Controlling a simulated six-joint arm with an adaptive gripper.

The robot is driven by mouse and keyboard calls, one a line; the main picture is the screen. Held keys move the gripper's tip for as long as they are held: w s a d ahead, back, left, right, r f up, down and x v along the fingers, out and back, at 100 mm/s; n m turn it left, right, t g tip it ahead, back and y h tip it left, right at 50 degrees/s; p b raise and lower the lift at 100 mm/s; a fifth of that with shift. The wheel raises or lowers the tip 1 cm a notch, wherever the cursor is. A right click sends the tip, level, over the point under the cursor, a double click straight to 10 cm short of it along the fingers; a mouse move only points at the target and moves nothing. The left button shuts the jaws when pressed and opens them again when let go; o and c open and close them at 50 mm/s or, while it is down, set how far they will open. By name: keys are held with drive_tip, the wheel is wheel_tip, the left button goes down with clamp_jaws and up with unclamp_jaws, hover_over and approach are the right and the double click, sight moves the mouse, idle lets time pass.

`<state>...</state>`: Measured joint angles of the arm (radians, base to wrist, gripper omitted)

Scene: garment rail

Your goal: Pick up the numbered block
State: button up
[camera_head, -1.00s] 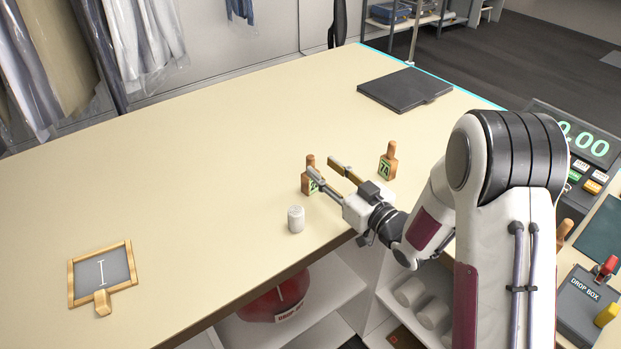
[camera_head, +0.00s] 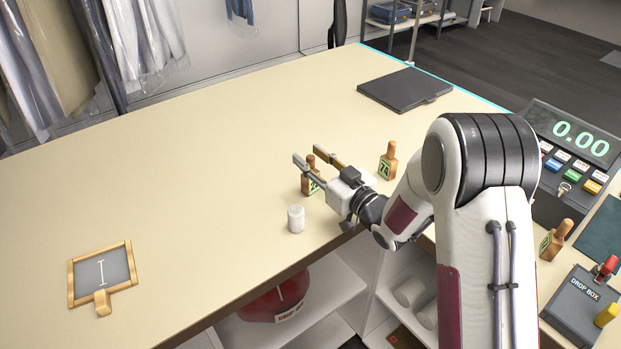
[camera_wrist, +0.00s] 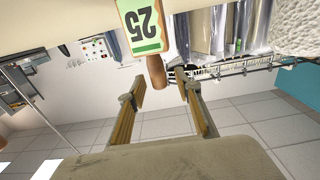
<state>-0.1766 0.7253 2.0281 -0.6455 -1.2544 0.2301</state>
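A wooden block with a green-and-white number label (camera_head: 308,187) and an upright round handle stands on the counter in the head view. In the wrist view it hangs upside down at the top, its label (camera_wrist: 143,27) reading 25. My gripper (camera_head: 306,156) is open and reaches over this block, hiding part of it and its label. In the wrist view the handle end (camera_wrist: 155,72) appears between the two fingertips (camera_wrist: 162,80); no contact is visible. A second numbered block (camera_head: 386,168) stands to the right and a third (camera_head: 552,242) farther right, near the register.
A white cylinder (camera_head: 296,219) stands just in front of the block. A wood-framed slate (camera_head: 103,272) lies at the left, a dark flat folder (camera_head: 405,89) at the back. The register (camera_head: 575,150) and drop box (camera_head: 585,305) are at the right. The counter's middle left is clear.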

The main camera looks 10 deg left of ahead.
drive_tip(key=shift+w+a, duration=0.15)
idle(0.4)
clamp_jaws()
drive_tip(key=shift+r, duration=0.1)
drive_tip(key=shift+r, duration=4.95)
